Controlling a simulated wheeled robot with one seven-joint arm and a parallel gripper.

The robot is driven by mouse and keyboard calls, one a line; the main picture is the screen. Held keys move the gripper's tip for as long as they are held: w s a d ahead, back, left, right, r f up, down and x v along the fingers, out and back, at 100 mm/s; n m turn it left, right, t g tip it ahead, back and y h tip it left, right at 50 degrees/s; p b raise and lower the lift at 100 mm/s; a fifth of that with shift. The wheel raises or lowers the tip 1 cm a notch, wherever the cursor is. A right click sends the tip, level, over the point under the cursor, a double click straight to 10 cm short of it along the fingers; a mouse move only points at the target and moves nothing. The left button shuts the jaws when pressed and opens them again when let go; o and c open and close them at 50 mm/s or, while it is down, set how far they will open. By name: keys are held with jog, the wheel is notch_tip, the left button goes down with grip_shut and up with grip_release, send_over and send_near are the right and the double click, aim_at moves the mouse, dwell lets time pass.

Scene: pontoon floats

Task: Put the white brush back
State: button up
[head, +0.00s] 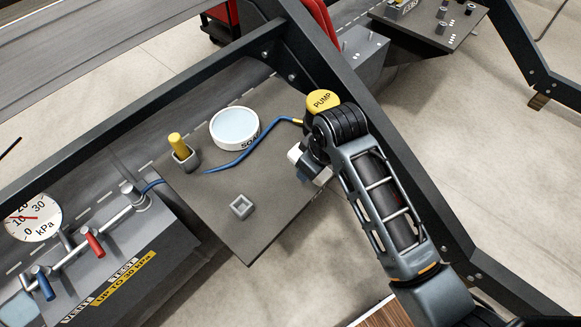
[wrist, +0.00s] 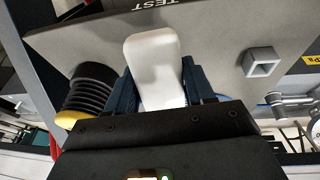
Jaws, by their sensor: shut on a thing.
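My gripper (head: 307,168) is shut on the white brush (wrist: 153,62). In the wrist view its blunt white end stands out between my dark blue fingers. In the head view only small white parts of the brush (head: 294,153) show beside my gripper, and the rest is hidden. A small square grey holder (head: 241,207) stands empty on the dark board (head: 262,238), left of and nearer than my gripper. The empty holder also shows at the right in the wrist view (wrist: 263,63). The brush is apart from it.
A yellow-handled brush (head: 178,144) stands in another grey holder. A white soap bowl (head: 235,129) and a blue hose (head: 232,163) lie behind the empty holder. The yellow-topped pump (head: 322,100) is close by my arm. A gauge (head: 33,217) and valve levers stand at left.

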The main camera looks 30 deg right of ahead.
jog(key=s+d+r+g, duration=0.2)
jog(key=d, duration=0.1)
jog(key=shift+r+g, duration=0.3)
jog(key=shift+r, duration=0.1)
jog(key=shift+s+d+r+g+b, duration=0.1)
jog(key=shift+s+r+g+b, duration=0.2)
jog(key=shift+g, duration=0.1)
send_over(288, 171)
notch_tip(288, 171, down, 7)
jog(key=shift+d+r, duration=0.1)
jog(key=shift+f, duration=2)
jog(key=shift+f, duration=0.15)
jog(key=o, duration=1.3)
notch_tip(288, 171, up, 12)
jog(key=shift+d+r, duration=0.15)
